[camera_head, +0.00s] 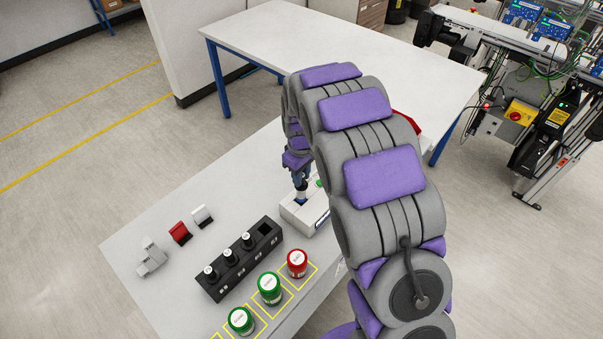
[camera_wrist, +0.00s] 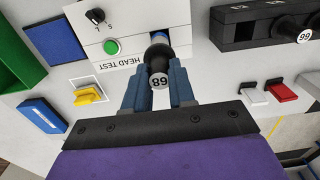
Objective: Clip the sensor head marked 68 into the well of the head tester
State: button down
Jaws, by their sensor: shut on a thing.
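The sensor head marked 68 (camera_wrist: 160,78) is dark with a pale round label, which appears inverted in the wrist view. My gripper (camera_wrist: 159,75) is shut on it, with one blue finger on each side. The head tester (camera_wrist: 118,28) is a white box with a green button, a dark knob and the words HEAD TEST. The tester also shows in the head view (camera_head: 306,216), under my gripper (camera_head: 300,186). The held head's far end is at the tester's well, which it and the fingers mostly hide. I cannot tell whether it is seated or just above.
A black rack (camera_head: 222,288) left of the tester holds three heads and has an empty slot at its right end. Red (camera_head: 297,263) and green (camera_head: 269,289) jars stand in front. Small red (camera_head: 180,233) and white (camera_head: 202,216) parts lie behind the rack.

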aim_at(300, 190)
jog(key=shift+d+f, duration=0.1)
jog(key=shift+f, duration=0.35)
jog(key=shift+a+f, duration=0.3)
jog(key=shift+f, duration=0.25)
jog(key=shift+f, duration=0.3)
jog(key=shift+f+b, duration=0.3)
jog(key=shift+f, duration=0.4)
jog(key=shift+f, duration=0.35)
jog(key=shift+d+f, duration=0.1)
jog(key=shift+f, duration=1.25)
dwell(0.6)
